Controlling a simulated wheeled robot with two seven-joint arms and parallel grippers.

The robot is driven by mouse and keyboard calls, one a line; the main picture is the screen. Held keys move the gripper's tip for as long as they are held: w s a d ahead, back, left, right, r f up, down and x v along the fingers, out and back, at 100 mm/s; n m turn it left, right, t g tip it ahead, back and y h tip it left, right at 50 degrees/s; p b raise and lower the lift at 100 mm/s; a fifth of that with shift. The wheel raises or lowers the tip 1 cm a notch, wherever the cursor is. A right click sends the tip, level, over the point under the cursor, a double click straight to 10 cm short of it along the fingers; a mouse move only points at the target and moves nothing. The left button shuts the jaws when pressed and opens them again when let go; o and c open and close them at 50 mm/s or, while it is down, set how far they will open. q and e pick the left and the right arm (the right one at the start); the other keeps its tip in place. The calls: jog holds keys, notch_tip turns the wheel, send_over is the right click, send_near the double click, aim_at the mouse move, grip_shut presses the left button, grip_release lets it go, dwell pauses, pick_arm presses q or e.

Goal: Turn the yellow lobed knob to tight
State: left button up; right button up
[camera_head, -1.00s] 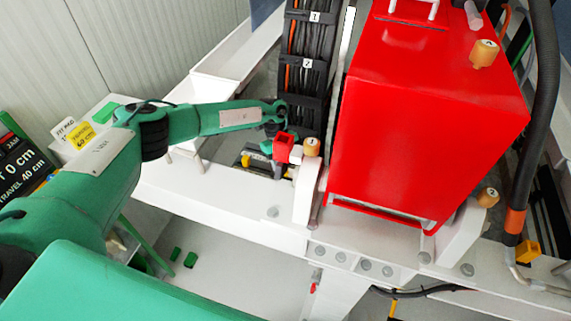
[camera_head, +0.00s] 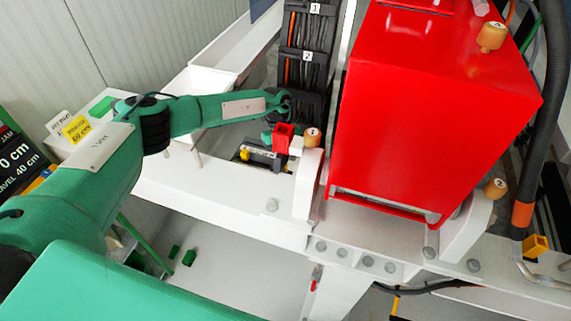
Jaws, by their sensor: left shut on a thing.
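The yellow lobed knob (camera_head: 244,154) shows as a small yellow spot by a dark opening in the white deck, left of the red box. Its lobes and pointer are too small to make out. My left arm comes in from the left, bends beside the cable tray, and folds down to a green and red wrist part. My left gripper (camera_head: 250,156) is dark, lies low over the deck, and is shut at the yellow knob. Its fingers are small and partly hidden. My right gripper is out of view.
A large red box (camera_head: 430,110) stands just right of the wrist. A tan numbered cap (camera_head: 312,138) sits close to it on a white bracket (camera_head: 307,185). The cable tray (camera_head: 305,60) rises behind. The front white deck (camera_head: 210,195) is clear.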

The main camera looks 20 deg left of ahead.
pick_arm(q)
jog(key=m+y+b, duration=0.1)
jog(key=m+b, duration=0.2)
jog(key=b, duration=0.1)
jog(key=m+y+b, duration=0.1)
jog(key=m+b, duration=0.3)
jog(key=m+y+b, duration=0.2)
jog(key=m+b, duration=0.1)
jog(key=b, duration=0.2)
jog(key=shift+w+d+f+m+g, duration=0.15)
jog(key=shift+d+m+g, duration=0.15)
jog(key=shift+m, duration=0.1)
jog(key=shift+m+y+b, duration=0.5)
jog(key=shift+m+b, duration=0.5)
jog(key=shift+m, duration=0.2)
jog(key=shift+r+m+t+y+b, duration=0.25)
jog(key=shift+m+t+y+b, duration=0.15)
jog(key=shift+m+b, duration=0.6)
jog(key=shift+d+m, duration=0.1)
jog(key=shift+m, duration=0.3)
jog(key=o, duration=1)
